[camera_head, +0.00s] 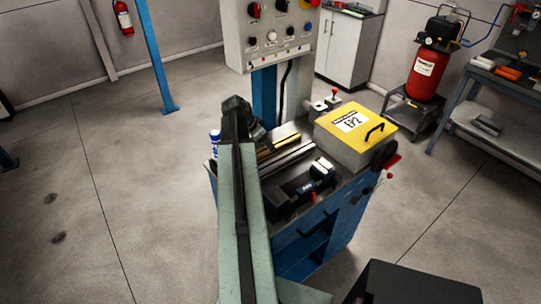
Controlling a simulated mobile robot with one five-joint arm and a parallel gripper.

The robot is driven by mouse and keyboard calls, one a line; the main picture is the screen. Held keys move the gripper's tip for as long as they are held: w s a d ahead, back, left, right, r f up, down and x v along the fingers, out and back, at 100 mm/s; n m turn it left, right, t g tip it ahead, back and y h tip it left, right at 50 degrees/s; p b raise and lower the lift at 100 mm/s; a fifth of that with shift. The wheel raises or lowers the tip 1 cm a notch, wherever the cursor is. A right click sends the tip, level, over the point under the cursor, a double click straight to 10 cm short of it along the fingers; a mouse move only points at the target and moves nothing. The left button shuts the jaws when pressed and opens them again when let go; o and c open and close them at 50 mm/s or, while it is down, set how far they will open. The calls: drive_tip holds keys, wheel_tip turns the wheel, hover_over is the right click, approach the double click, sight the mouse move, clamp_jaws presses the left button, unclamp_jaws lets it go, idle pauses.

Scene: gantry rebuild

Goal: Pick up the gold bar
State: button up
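A gold bar (279,146) lies on the top of the blue workbench, just right of my arm. It is long and thin, and its left end comes close to my arm, which may hide part of it. My arm rises from the bottom of the picture in front of the bench. Its dark end with my gripper (241,112) is over the bench's left back corner, left of the bar and apart from it in the picture. The fingers are too dark and small to tell open from shut.
Silver rails (289,161) and a dark vise (308,188) are in front of the bar. A yellow-lidded box (350,148) stands to its right. A control panel (272,35) rises behind, and a blue-and-white can (215,137) stands left. The floor at left is open.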

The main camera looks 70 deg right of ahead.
drive_tip(key=b+x, duration=0.5)
drive_tip(key=x, duration=0.1)
drive_tip(key=shift+a, duration=0.1)
drive_tip(key=shift+s+f, duration=0.1)
drive_tip(key=shift+r, duration=0.2)
clamp_jaws()
